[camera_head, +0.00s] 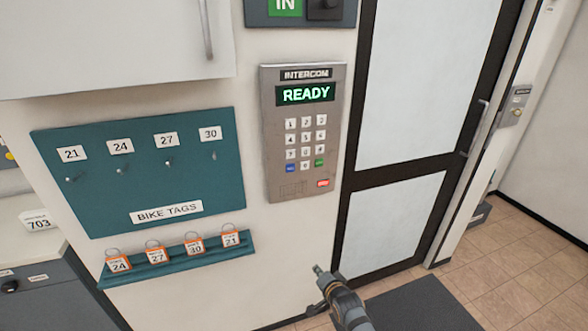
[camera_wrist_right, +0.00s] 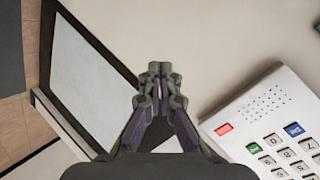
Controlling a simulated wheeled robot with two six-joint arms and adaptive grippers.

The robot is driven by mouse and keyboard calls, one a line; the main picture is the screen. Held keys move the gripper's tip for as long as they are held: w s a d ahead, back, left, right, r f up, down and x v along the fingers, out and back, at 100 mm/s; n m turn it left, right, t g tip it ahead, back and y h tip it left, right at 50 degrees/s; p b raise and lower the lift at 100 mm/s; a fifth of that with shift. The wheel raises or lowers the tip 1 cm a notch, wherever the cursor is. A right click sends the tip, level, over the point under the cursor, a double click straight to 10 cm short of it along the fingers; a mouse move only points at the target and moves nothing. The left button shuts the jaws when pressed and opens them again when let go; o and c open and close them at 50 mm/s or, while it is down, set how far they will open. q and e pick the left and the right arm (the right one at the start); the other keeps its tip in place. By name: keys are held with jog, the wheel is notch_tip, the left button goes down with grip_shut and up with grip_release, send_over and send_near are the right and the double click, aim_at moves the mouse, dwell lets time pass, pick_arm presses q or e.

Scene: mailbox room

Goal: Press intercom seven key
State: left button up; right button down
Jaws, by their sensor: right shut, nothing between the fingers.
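The intercom (camera_head: 268,150) is a grey metal panel on the wall, its screen reading READY. Its keypad has white number keys, a blue key (camera_head: 291,167) and a green key (camera_head: 319,163) in the bottom row, and a red key (camera_head: 323,183) below. The seven key (camera_head: 290,154) is at the left of the row above the blue key. In the right wrist view the intercom (camera_wrist_right: 235,117) is upside down at lower right, with the seven key (camera_wrist_right: 308,144) near the edge. My right gripper (camera_head: 318,269) is shut and empty, below the intercom and apart from it; its fingertips (camera_wrist_right: 160,70) meet.
A teal bike tags board (camera_head: 100,195) and a ledge (camera_head: 180,265) with orange tags are left of the intercom. A black-framed glass door (camera_head: 410,80) is to its right. A white cabinet (camera_head: 110,45) juts out at upper left. A dark mat (camera_head: 420,305) lies below.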

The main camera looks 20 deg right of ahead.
pick_arm(q)
notch_tip(320, 180, up, 3)
jog(key=shift+s+r+p, duration=0.1)
jog(key=shift+s+p, duration=0.05)
jog(key=shift+p, duration=0.95)
pick_arm(e)
jog(key=w+a+r+m+t, duration=0.1)
jog(key=w+r+m+t, duration=0.1)
jog(key=r, duration=1.4)
jog(key=w+a+r+m+t, duration=0.1)
jog(key=w+r+m+t, duration=0.1)
jog(key=r, duration=1.5)
jog(key=shift+a+r+m+t+y, duration=0.25)
jog(key=shift+m+t+y, duration=0.15)
jog(key=shift+m+t, duration=0.55)
jog(key=shift+w, duration=0.1)
jog(key=p, duration=0.4)
send_near(291, 154)
jog(key=w, duration=0.5)
jog(key=shift+w+a+r, duration=0.1)
jog(key=shift+w+r, duration=0.05)
jog(key=shift+w, duration=0.8)
pick_arm(q)
notch_tip(291, 154, up, 4)
jog(key=shift+f, duration=0.15)
